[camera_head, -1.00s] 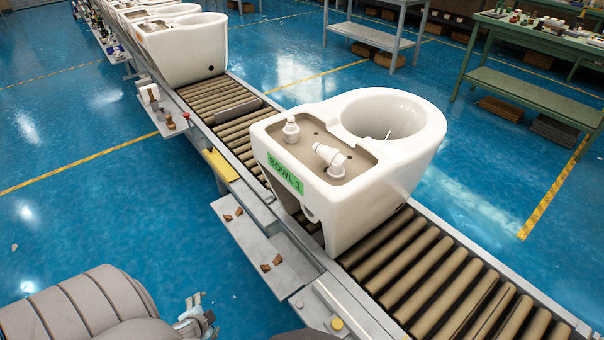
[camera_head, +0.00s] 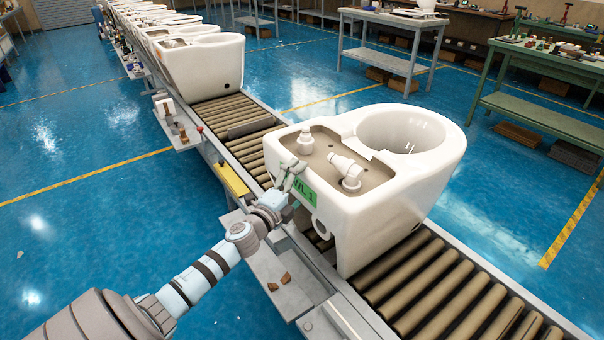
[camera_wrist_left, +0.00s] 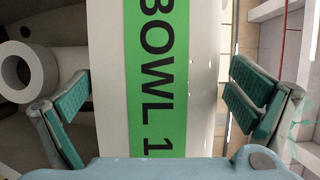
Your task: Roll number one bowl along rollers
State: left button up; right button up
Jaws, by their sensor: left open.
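The white toilet bowl number one (camera_head: 385,220) stands on the roller conveyor (camera_head: 440,285), with a green label reading BOWL 1 (camera_head: 307,193) on its near end. Two white fittings stand in its recessed rear deck. My left gripper (camera_head: 291,176) is at the bowl's rear rim beside the label. In the left wrist view the open left gripper (camera_wrist_left: 160,95) has its fingers on either side of the rim wall that bears the label (camera_wrist_left: 157,80), with gaps between. A white fitting (camera_wrist_left: 28,70) shows near the left finger. My right gripper is not in view.
Several more white bowls (camera_head: 200,68) stand farther up the conveyor, with bare rollers between. A side shelf (camera_head: 270,270) with brown scraps and a yellow block (camera_head: 230,180) line the near rail. Rollers ahead of bowl one are clear.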

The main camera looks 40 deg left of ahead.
pick_arm(q)
jog(key=shift+w+f, duration=0.15)
jog(key=shift+w, duration=0.55)
jog(key=c, duration=1.4)
